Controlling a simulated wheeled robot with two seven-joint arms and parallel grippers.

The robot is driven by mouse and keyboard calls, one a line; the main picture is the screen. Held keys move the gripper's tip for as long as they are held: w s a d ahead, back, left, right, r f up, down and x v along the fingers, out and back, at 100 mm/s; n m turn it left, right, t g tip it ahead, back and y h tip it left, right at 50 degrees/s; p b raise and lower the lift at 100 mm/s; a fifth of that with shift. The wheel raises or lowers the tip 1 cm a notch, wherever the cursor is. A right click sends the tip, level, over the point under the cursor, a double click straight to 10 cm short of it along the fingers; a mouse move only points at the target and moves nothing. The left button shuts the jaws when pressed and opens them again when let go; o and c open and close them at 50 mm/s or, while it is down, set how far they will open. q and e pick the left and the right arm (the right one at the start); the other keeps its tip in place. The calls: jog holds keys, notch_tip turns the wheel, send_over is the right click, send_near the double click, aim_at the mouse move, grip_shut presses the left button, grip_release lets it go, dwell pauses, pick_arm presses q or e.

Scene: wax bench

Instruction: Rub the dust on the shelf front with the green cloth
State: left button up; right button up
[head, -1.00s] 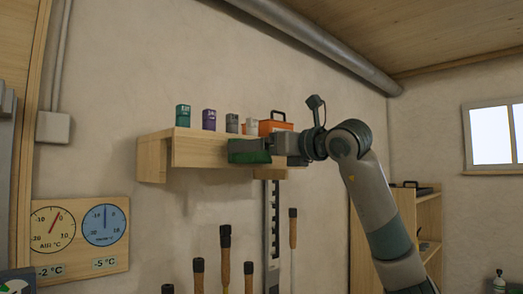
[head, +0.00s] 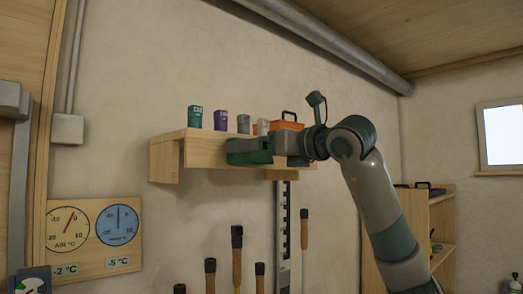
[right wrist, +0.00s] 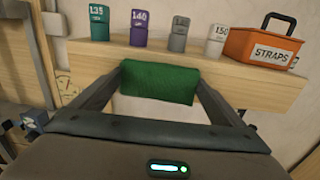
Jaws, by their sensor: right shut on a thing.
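My right gripper (head: 238,151) is shut on the green cloth (head: 250,158) and holds it at the front of the wooden shelf (head: 205,152). In the right wrist view the cloth (right wrist: 158,84) is a folded green pad between the two fingers. It covers part of the pale shelf front (right wrist: 240,84). I cannot tell whether the cloth touches the wood. I cannot make out dust on the bare parts of the front, and the part behind the cloth is hidden. My left gripper is not in view.
On the shelf stand a teal tin (right wrist: 98,22), a purple tin (right wrist: 139,28), a grey tin (right wrist: 179,34), a pale tin (right wrist: 216,41) and an orange straps box (right wrist: 262,46). Long-handled tools (head: 237,250) hang below. Two dials (head: 92,227) are at the left.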

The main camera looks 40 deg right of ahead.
jog(key=shift+a, duration=0.15)
jog(key=shift+s+a, duration=0.1)
jog(key=shift+a, duration=1.6)
jog(key=shift+s+a+b, duration=0.15)
jog(key=shift+a+b, duration=0.2)
jog(key=shift+a, duration=1.45)
jog(key=shift+s, duration=0.2)
jog(key=shift+s+b, duration=0.35)
jog(key=shift+s, duration=0.2)
jog(key=shift+s+d+b, duration=0.15)
jog(key=shift+s+b, duration=0.1)
jog(key=shift+s, duration=0.85)
jog(key=shift+s+d+b, duration=0.1)
jog(key=shift+s+b, duration=0.15)
jog(key=shift+s, duration=0.85)
